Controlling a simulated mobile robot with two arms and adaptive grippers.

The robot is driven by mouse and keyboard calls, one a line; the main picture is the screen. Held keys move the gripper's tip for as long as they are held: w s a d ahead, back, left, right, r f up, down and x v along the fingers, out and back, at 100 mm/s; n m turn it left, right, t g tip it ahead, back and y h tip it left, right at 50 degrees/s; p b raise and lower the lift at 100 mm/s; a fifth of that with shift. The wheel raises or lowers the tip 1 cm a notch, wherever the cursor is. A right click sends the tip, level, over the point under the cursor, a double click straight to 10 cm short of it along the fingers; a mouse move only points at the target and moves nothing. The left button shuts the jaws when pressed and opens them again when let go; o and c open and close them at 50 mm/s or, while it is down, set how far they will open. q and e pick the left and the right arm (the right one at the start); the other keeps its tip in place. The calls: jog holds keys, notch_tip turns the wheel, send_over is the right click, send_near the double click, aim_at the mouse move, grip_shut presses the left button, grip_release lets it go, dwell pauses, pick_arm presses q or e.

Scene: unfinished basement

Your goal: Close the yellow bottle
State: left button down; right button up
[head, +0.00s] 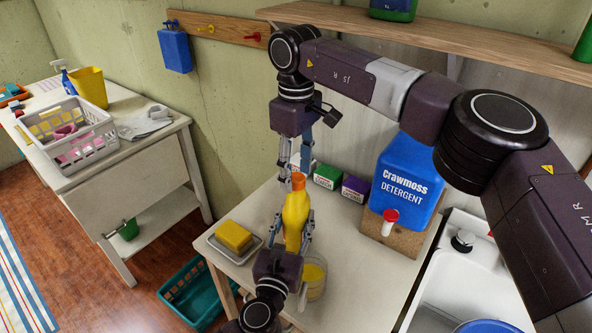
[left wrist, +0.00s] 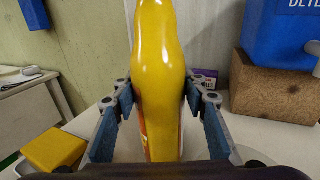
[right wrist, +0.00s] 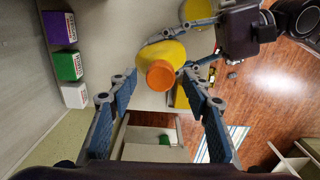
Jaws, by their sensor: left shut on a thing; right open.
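The yellow bottle (head: 294,209) stands upright on the white table. An orange cap (head: 298,181) sits at its top; I cannot tell how tightly it is seated. My left gripper (head: 297,226) is shut around the bottle's body, with a finger on each side in the left wrist view (left wrist: 160,95); the bottle's top is out of that view. My right gripper (head: 295,166) is open and points down just above the cap. In the right wrist view the orange cap (right wrist: 160,75) shows between the open fingertips, and no contact is visible.
A clear cup of yellow liquid (head: 313,279) stands close right of the bottle, and a yellow sponge (head: 233,235) on a tray to the left. Small boxes (head: 328,176) stand behind. A blue detergent jug (head: 405,180) on a brown block is to the right, beside the sink (head: 468,262).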

jog(key=shift+r, duration=2.25)
jog(key=shift+c, duration=0.4)
